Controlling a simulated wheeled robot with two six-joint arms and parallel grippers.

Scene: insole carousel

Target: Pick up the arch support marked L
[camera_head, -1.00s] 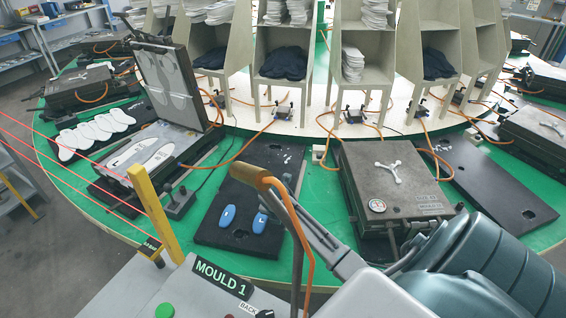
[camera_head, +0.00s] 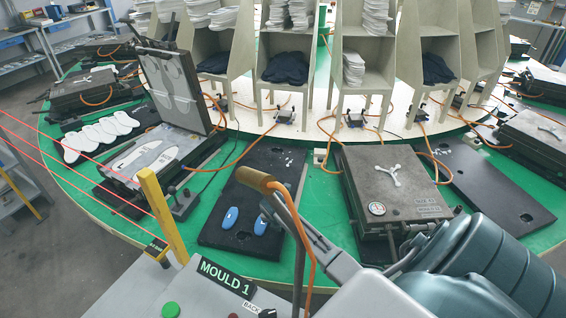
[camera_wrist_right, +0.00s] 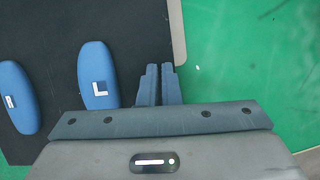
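Two blue oval arch supports lie side by side on a black board. The one marked L (camera_wrist_right: 99,80) is nearer my right gripper in the right wrist view; it also shows in the head view (camera_head: 261,225). The one marked R (camera_wrist_right: 20,98) lies left of it, also in the head view (camera_head: 230,218). My right gripper (camera_wrist_right: 159,72) has its two fingers close together with only a thin gap and nothing between them. It is right of the L support, apart from it in the picture; its height above the board is unclear. My left gripper is out of view.
The black board (camera_head: 222,205) lies on the green carousel top (camera_head: 120,232). A closed mould (camera_head: 360,165) stands to its right, an open mould (camera_head: 150,145) to its left. A tan-gripped lever (camera_head: 256,179) and yellow post (camera_head: 162,215) rise in front.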

